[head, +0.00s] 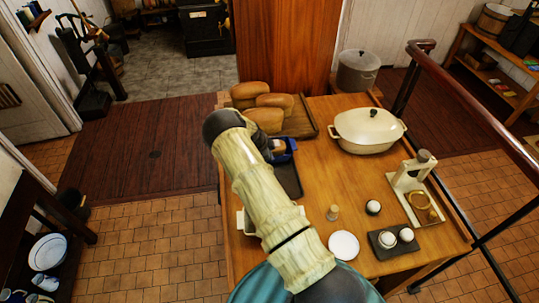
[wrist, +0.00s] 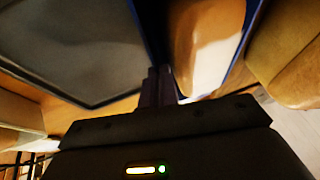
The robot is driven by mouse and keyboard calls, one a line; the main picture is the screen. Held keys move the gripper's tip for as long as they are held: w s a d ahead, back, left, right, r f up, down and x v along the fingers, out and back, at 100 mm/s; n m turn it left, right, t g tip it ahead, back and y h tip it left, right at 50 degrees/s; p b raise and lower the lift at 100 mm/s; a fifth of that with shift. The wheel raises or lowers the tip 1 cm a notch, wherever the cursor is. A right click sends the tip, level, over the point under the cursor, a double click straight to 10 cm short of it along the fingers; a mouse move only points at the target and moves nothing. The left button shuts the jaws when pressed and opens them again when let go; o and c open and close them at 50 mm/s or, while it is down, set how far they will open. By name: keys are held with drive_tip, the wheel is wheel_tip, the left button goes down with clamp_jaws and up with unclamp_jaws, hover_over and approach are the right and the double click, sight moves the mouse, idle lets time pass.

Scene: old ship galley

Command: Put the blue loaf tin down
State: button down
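The blue loaf tin (head: 291,146) shows just right of my arm in the head view, partly hidden by it, beside a dark tray (head: 290,182). A brown loaf (wrist: 205,40) sits inside the tin in the wrist view. My gripper (wrist: 159,84) has its two fingers close together on the tin's blue side wall (wrist: 152,30), so it looks shut on that wall. The dark tray (wrist: 70,45) fills the left of the wrist view. My fingers are hidden in the head view. I cannot tell whether the tin touches the table.
Several loaves (head: 265,119) lie on a wooden board (head: 301,122) behind the tin. A cream casserole (head: 367,131) stands at the back right of the wooden table (head: 335,178). A white plate (head: 343,245), small items and an egg tray (head: 384,250) are nearer. The table's middle is clear.

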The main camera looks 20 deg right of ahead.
drive_tip(key=c, duration=1.7)
unclamp_jaws()
drive_tip(key=shift+r, duration=0.1)
drive_tip(key=b+v, duration=0.4)
drive_tip(key=v, duration=0.8)
drive_tip(key=shift+s, duration=0.1)
